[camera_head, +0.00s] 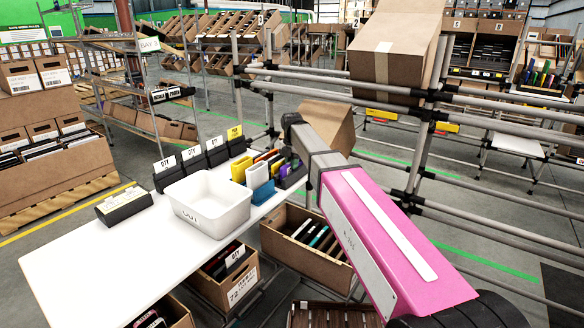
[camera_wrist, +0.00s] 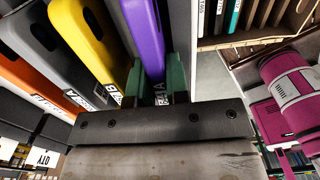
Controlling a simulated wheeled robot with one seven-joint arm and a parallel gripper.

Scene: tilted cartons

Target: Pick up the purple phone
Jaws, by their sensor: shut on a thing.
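The purple phone (camera_wrist: 143,36) is a flat, upright case in the wrist view, top centre, running down between my fingers. My gripper (camera_wrist: 156,84) has two green fingertips, one on each side of the phone, and is shut on it. A yellow case (camera_wrist: 84,40) stands just left of it, with grey and orange ones farther left. In the head view, a purple item (camera_head: 285,170) shows in the row at the table's right end, beside my arm. My gripper's fingertips are hidden there behind the arm.
A white bin (camera_head: 208,200) stands on the white table (camera_head: 90,255). Black boxes with labels (camera_head: 190,165) line the table's back edge. Cardboard cartons (camera_head: 305,245) of flat items sit below. Grey pipe racking (camera_head: 420,150) stands behind my arm. The table's front left is clear.

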